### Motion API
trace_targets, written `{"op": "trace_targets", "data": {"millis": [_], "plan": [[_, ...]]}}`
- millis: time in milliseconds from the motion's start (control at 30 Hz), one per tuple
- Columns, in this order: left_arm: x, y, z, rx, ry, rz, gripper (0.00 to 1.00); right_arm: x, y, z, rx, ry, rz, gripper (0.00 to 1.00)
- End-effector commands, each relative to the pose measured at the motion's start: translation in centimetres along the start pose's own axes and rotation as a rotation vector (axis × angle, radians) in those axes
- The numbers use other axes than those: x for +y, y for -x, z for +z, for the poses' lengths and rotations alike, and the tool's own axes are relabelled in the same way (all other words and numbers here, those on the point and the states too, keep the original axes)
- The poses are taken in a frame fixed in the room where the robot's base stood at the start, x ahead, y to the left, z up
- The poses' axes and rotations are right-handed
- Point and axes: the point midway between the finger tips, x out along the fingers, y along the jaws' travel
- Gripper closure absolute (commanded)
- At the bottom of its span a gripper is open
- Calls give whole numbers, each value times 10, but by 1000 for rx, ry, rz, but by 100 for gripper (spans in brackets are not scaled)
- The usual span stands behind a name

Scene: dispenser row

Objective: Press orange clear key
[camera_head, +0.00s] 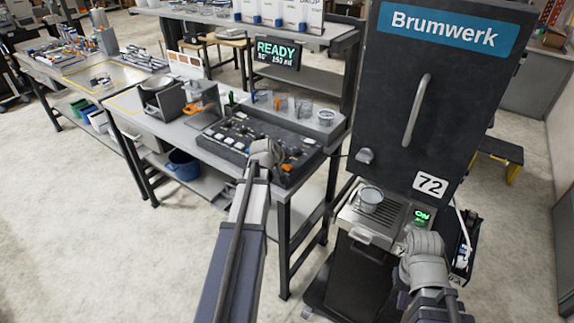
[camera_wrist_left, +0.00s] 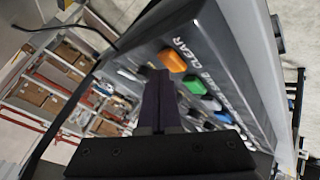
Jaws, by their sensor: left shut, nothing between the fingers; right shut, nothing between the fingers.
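The orange key (camera_wrist_left: 172,60) sits beside the printed word CLEAR on the black key panel (camera_wrist_left: 228,62) in the left wrist view. In the head view the orange key (camera_head: 287,167) shows just right of my left gripper (camera_head: 266,153), low over the panel. The shut fingers of my left gripper (camera_wrist_left: 157,76) end just beside the orange key; I cannot tell whether they touch it. A green key (camera_wrist_left: 193,85) and other keys lie along the same row, partly hidden by the fingers. My right gripper (camera_head: 423,243) is shut and empty, in front of the dispenser.
A screen (camera_head: 278,53) reads READY behind the panel. The dark Brumwerk dispenser (camera_head: 440,80) stands right of the workbench, with a cup (camera_head: 369,199) on its tray and a green ON display (camera_head: 421,215). A blue bucket (camera_head: 183,165) sits on the lower shelf.

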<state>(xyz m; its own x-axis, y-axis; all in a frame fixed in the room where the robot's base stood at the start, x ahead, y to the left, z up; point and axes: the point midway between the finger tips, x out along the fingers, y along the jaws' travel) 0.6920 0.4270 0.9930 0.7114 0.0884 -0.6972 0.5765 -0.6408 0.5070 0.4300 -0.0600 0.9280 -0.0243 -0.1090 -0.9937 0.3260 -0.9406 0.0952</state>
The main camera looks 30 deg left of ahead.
Motion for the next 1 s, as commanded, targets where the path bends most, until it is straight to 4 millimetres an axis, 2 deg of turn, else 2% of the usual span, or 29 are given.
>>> {"op": "trace_targets", "data": {"millis": [100,533,1000], "plan": [[4,5,-4,0,0,0,100,1,8,0,0,0,0,100],[5,7,-5,0,0,0,100,1,10,1,0,0,0,100],[28,38,-28,0,0,0,100,5,54,3,0,0,0,100]]}}
